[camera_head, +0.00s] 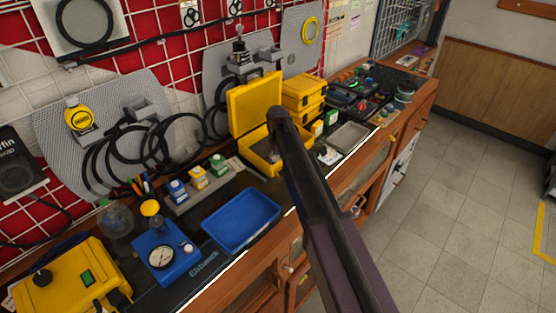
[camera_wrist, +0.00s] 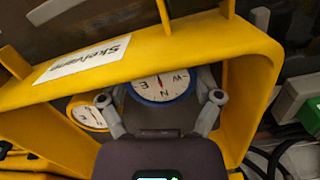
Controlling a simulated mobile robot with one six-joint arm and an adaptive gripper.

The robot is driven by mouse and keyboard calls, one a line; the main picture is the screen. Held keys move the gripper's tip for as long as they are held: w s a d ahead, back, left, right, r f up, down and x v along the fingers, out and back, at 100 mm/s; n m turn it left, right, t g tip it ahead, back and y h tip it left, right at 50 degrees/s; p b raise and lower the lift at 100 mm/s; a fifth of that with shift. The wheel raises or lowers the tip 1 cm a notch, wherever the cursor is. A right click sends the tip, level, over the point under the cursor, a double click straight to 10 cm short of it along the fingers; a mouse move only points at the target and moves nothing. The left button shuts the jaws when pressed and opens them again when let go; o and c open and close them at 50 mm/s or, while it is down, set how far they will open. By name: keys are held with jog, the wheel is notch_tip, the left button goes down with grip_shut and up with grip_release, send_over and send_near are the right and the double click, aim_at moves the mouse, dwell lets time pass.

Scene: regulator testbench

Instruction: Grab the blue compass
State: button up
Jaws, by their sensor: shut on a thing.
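The blue compass (camera_wrist: 160,86), with a blue rim and a white dial, is between the two fingers of my gripper (camera_wrist: 162,84) in the wrist view. The fingers are shut on it, one at each side. A yellow-rimmed compass (camera_wrist: 90,117) lies just left of the left finger, partly hidden by it. Both compasses are inside an open yellow case, whose label (camera_wrist: 82,60) shows in the wrist view. In the head view the yellow case (camera_head: 254,106) stands open, and my arm hides part of its inside and the compasses.
Yellow boxes (camera_head: 304,98) stand right behind the case. A blue tray (camera_head: 241,220), small bottles (camera_head: 198,177) and a blue gauge block (camera_head: 163,255) are to the left on the bench. A grey tray (camera_head: 348,137) is to the right. The case walls closely surround my gripper.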

aim_at(278, 158)
jog(key=shift+r+p, duration=4.75)
jog(key=shift+r, duration=0.15)
